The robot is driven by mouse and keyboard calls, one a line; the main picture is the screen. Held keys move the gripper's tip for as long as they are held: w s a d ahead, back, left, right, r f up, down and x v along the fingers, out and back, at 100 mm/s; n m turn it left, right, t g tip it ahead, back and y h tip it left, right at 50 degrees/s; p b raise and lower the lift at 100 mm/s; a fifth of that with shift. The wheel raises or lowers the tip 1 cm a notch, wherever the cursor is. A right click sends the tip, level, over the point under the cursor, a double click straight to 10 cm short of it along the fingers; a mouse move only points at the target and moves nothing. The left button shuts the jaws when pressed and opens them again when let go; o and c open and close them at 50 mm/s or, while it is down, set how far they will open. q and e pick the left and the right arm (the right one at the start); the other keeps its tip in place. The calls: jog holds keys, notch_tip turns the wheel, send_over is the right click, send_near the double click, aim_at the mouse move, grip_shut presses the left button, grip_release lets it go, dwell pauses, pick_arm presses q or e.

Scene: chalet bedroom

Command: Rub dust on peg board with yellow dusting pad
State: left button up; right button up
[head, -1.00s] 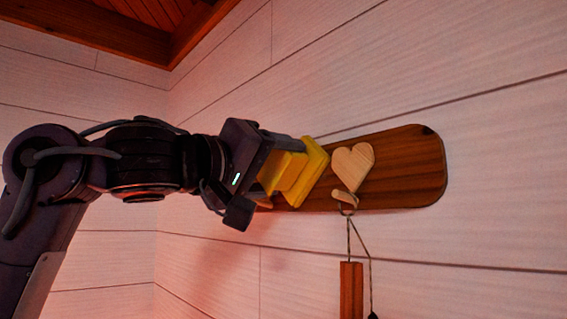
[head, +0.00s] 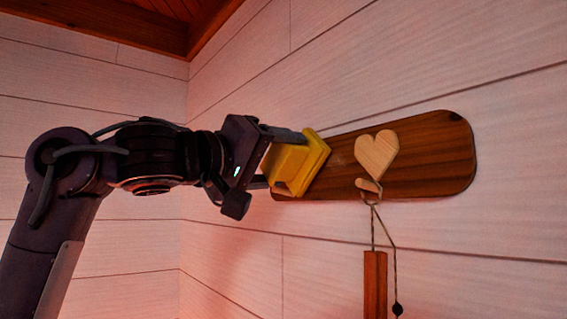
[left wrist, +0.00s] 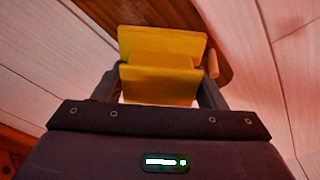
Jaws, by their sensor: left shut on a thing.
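The peg board (head: 430,160) is a dark brown wooden plank with rounded ends, mounted on the wall and tilted in the head view. It carries a pale wooden heart (head: 377,155) and a peg (head: 368,185) below it. My left gripper (head: 285,160) is shut on the yellow dusting pad (head: 316,160), whose face is at the board's left part; I cannot tell whether it touches. The left wrist view shows the pad (left wrist: 160,82) between the fingers, with the board (left wrist: 195,12) behind it. The pad and gripper hide the board's left end. No dust is clearly visible. My right gripper is not in view.
A wooden piece (head: 375,285) hangs on a cord from the peg, below the board. The white plank wall (head: 480,250) is bare around the board. A wooden ceiling edge (head: 120,30) is at the upper left.

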pick_arm(q)
jog(key=shift+r+b+v, duration=0.1)
jog(key=shift+b+v, duration=0.3)
jog(key=shift+v, duration=0.8)
jog(key=shift+r+b+v, duration=0.15)
jog(key=shift+b+v, duration=0.2)
jog(key=shift+v, duration=0.9)
jog(key=shift+w+a, duration=0.15)
jog(key=shift+w, duration=0.05)
jog(key=b+v, duration=0.1)
jog(key=v, duration=0.2)
jog(key=shift+a+r, duration=0.2)
jog(key=shift+w+d, duration=0.1)
jog(key=shift+w, duration=0.05)
